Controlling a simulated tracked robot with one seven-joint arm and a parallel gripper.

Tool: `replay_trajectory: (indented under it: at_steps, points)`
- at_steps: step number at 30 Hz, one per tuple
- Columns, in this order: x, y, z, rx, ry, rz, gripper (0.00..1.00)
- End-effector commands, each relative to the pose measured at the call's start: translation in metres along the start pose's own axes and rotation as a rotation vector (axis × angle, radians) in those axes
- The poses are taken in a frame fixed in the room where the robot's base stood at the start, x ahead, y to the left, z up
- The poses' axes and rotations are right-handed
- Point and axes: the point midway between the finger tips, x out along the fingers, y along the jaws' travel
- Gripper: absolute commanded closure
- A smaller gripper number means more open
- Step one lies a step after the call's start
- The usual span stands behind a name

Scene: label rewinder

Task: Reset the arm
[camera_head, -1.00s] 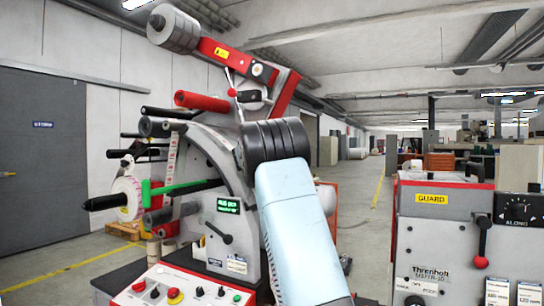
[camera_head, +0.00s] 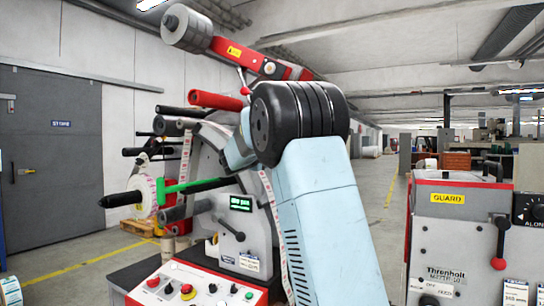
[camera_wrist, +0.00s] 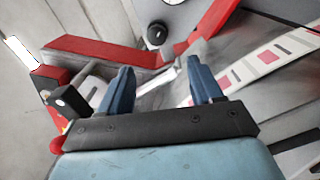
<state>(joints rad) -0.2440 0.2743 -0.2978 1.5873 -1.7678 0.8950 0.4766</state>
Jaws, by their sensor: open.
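The label rewinder's grey body (camera_head: 215,150) stands left of centre in the head view, partly hidden behind my own arm. A red arm (camera_head: 225,48) with a grey round weight (camera_head: 187,27) at its upper left end slants across the top of the machine. A short red bar (camera_head: 215,101) sits below it. In the wrist view my gripper (camera_wrist: 160,68) is open, its two blue fingers apart. Red machine parts (camera_wrist: 105,52) and a grey rod show just beyond the fingers; I cannot tell whether anything touches. The fingers are hidden in the head view.
A control panel with knobs and buttons (camera_head: 187,291) is at the rewinder's base. A second machine with a GUARD label (camera_head: 448,198) stands close on the right. A label roll (camera_head: 138,196) sits on a black spindle at left. A grey door (camera_head: 50,150) is behind.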

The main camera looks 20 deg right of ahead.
Motion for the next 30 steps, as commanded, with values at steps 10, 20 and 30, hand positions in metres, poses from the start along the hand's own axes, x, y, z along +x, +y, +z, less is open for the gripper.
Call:
replay_trajectory:
  at_steps: [10,20,30]
  points:
    - [-0.003,0.0,0.0,0.0,0.001,0.0,0.35]
    - [-0.007,0.0,0.013,0.02,-0.014,-0.03,0.35]
    - [-0.066,-0.023,0.119,0.203,-0.129,-0.337,0.35]
